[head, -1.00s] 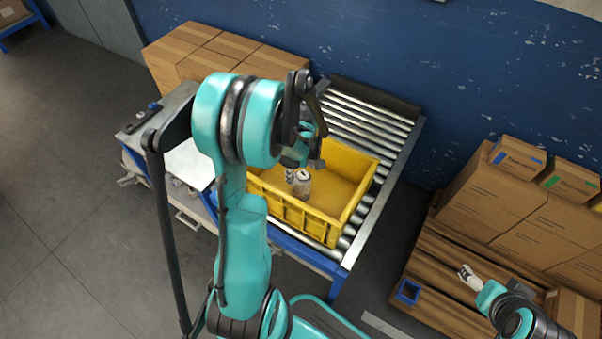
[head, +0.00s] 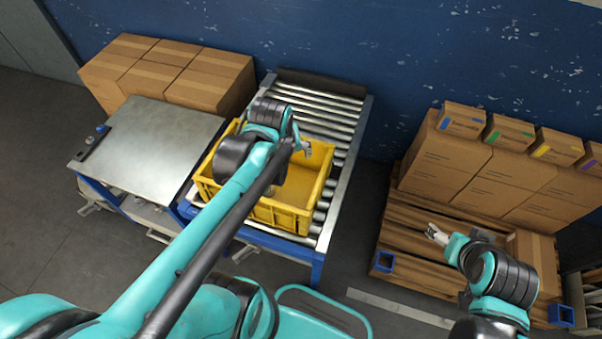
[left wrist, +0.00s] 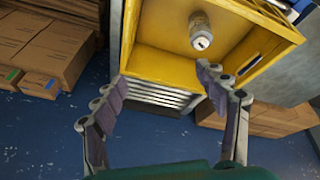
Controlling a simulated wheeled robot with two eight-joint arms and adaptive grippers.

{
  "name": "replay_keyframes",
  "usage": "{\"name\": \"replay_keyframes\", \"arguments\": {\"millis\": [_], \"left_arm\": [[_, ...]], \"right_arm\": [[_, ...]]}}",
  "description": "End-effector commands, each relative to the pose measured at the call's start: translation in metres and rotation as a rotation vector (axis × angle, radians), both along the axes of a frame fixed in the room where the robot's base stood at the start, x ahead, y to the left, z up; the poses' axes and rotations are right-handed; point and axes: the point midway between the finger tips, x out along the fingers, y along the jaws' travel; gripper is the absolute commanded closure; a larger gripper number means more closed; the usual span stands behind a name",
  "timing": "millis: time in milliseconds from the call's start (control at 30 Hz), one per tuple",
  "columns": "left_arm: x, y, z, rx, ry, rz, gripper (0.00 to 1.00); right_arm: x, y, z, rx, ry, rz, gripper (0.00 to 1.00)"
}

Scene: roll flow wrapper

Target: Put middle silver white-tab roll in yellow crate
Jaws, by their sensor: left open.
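The yellow crate (head: 282,217) sits on the roller conveyor. In the left wrist view the crate (left wrist: 150,66) fills the upper middle. A silver roll (left wrist: 199,24) with a white end that has a dark mark stands or lies inside it, near a wall. My arm hides the roll in the head view. My left gripper (head: 303,149) is over the crate's far side; in the wrist view its fingers (left wrist: 161,77) are spread, with nothing between them and the roll beyond them. My right gripper (head: 436,235) is at the right, away from the crate, too small to read.
The roller conveyor (head: 340,128) runs behind and beside the crate. Cardboard boxes (head: 215,82) are behind the table. More boxes (head: 450,165) are stacked on a pallet at the right. A blue wall closes the back.

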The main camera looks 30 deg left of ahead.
Motion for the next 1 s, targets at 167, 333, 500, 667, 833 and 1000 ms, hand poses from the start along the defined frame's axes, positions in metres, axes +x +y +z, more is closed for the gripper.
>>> {"name": "replay_keyframes", "arguments": {"millis": [167,333,500,667,833,1000], "left_arm": [[-0.031,-0.044,0.015,0.118,-0.131,-0.35,0.27],[-0.046,-0.064,0.018,0.201,-0.208,-0.541,0.27],[-0.049,-0.069,0.019,0.227,-0.231,-0.595,0.27],[-0.049,-0.069,0.019,0.227,-0.231,-0.593,0.27],[-0.049,-0.069,0.019,0.226,-0.23,-0.592,0.27],[-0.049,-0.069,0.019,0.225,-0.23,-0.591,0.27]], "right_arm": [[0.0,0.0,0.0,0.0,0.0,0.0,0.26],[0.0,0.0,0.0,0.0,0.0,0.0,0.26],[0.0,0.0,0.0,0.0,0.0,0.0,0.26],[0.0,0.0,0.0,0.0,0.0,0.0,0.26],[0.0,0.0,0.0,0.0,0.0,0.0,0.26],[0.0,0.0,0.0,0.0,0.0,0.0,0.26]]}}
